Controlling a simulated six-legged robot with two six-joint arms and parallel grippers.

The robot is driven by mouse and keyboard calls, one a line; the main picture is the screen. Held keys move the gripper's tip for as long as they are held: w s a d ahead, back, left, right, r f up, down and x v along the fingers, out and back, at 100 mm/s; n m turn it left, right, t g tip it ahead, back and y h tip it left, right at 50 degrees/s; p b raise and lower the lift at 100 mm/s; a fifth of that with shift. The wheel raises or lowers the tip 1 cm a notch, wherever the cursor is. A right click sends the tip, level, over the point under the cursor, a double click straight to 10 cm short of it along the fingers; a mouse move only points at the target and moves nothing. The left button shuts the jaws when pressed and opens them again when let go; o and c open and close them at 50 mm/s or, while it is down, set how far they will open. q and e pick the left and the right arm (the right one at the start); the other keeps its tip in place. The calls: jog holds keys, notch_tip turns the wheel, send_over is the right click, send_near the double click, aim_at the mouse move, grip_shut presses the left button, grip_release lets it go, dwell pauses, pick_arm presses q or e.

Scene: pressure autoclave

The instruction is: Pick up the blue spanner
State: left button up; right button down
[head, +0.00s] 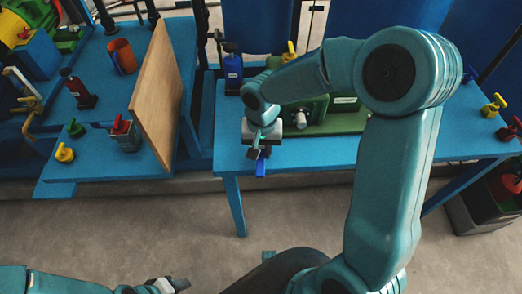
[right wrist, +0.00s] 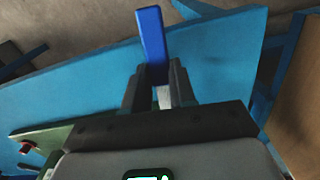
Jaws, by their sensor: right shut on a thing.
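The blue spanner shows as a blue bar (head: 261,168) at the front edge of the right blue table in the head view. It also shows in the right wrist view (right wrist: 152,38), sticking out beyond the fingers. My right gripper (head: 258,152) is shut on it; in the right wrist view the dark fingers (right wrist: 159,80) close on either side of it. The part between the fingers is partly hidden. My left gripper (head: 172,284) is at the bottom of the head view, far from the spanner, its opening unclear.
The right blue table (head: 228,163) carries a green machine (head: 345,116) and a blue bottle (head: 233,70). A wooden board (head: 160,95) stands upright on the left blue table (head: 95,165). An orange cup (head: 121,56) stands behind it. The floor in front is clear.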

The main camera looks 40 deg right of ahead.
notch_tip(320, 180, up, 19)
jog(key=p, duration=0.3)
jog(key=shift+f, duration=0.15)
jog(key=shift+f, duration=0.1)
